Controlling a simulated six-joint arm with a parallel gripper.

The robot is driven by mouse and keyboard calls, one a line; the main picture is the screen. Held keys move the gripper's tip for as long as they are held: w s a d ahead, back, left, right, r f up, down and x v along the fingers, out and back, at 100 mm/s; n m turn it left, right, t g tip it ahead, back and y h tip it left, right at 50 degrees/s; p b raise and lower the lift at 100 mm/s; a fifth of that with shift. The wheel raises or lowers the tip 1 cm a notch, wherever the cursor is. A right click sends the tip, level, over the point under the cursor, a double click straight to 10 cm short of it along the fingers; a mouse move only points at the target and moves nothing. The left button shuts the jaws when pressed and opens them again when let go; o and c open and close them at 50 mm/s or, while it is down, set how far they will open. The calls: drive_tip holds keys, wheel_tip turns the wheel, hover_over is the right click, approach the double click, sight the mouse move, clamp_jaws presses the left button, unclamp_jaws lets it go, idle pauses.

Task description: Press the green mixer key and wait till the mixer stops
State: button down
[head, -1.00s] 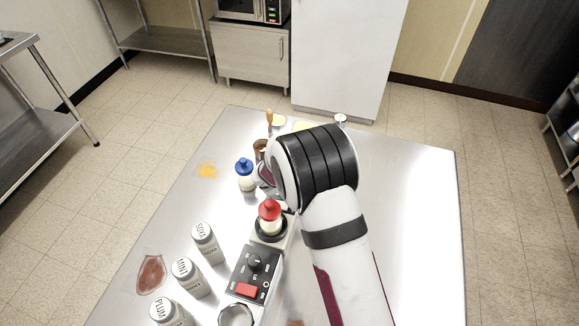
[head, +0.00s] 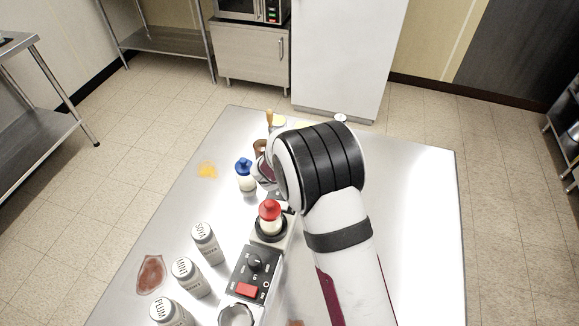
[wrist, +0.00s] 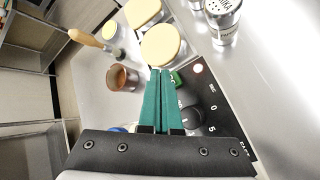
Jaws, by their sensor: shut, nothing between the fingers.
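The green key (wrist: 178,79) shows in the wrist view on a dark panel, with a black knob (wrist: 190,117) and a small pale round lamp with a red rim (wrist: 197,68) near it. My gripper (wrist: 160,72) is shut and empty, its green fingers together, tips at the key's left side. I cannot tell whether they touch or press it. In the head view my arm hides most of the gripper and the green key. A red-capped bottle (head: 269,216) stands upright on a black round seat, behind a front panel (head: 254,275) with a knob and red key.
A blue-capped bottle (head: 245,176) stands left of my wrist. White labelled bottles (head: 206,243) line the left side. The table's right side (head: 420,220) is clear.

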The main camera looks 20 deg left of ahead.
wheel_tip(320, 180, up, 5)
idle(0.7)
idle(0.5)
